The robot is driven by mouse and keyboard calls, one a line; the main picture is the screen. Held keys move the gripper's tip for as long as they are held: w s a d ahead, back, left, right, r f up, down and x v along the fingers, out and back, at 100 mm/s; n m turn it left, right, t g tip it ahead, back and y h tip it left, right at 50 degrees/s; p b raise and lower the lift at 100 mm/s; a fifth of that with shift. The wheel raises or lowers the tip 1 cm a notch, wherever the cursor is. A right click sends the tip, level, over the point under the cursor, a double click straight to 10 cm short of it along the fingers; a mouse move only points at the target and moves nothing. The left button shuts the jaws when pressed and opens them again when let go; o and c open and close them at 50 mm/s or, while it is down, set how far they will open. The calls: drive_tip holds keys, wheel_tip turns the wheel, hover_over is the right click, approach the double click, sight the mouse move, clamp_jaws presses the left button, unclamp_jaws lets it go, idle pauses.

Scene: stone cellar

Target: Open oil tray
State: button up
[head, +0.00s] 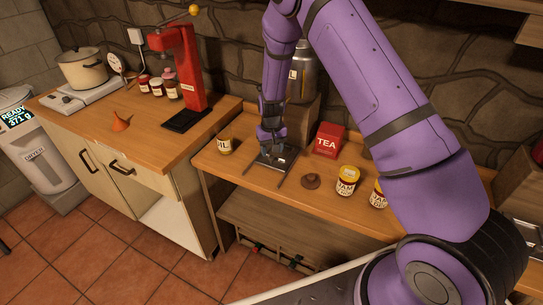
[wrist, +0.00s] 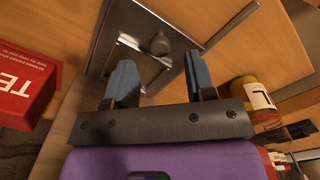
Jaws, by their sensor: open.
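The metal oil tray (head: 262,161) is set in the wooden counter left of the red tea box, with thin rails running toward the counter's front edge. In the wrist view its flat steel plate (wrist: 112,25) shows with a round grey knob (wrist: 160,44). My gripper (head: 272,145) is above the tray in the head view and hides part of it. In the wrist view my gripper (wrist: 158,68) is open, its two blue fingers apart and the knob seen between and just beyond their tips. I cannot tell whether the fingers touch anything, or how far the tray is open.
A red tea box (head: 328,140) stands close right of the tray. A labelled tin (head: 225,145) stands left of it. A brown lump-shaped item (head: 311,181) and a yellow-lidded jar (head: 347,180) are on the right. A red press (head: 183,75) stands on the left counter.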

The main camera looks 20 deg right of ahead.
sight(271, 158)
drive_tip(key=shift+f, duration=1.75)
clamp_jaws()
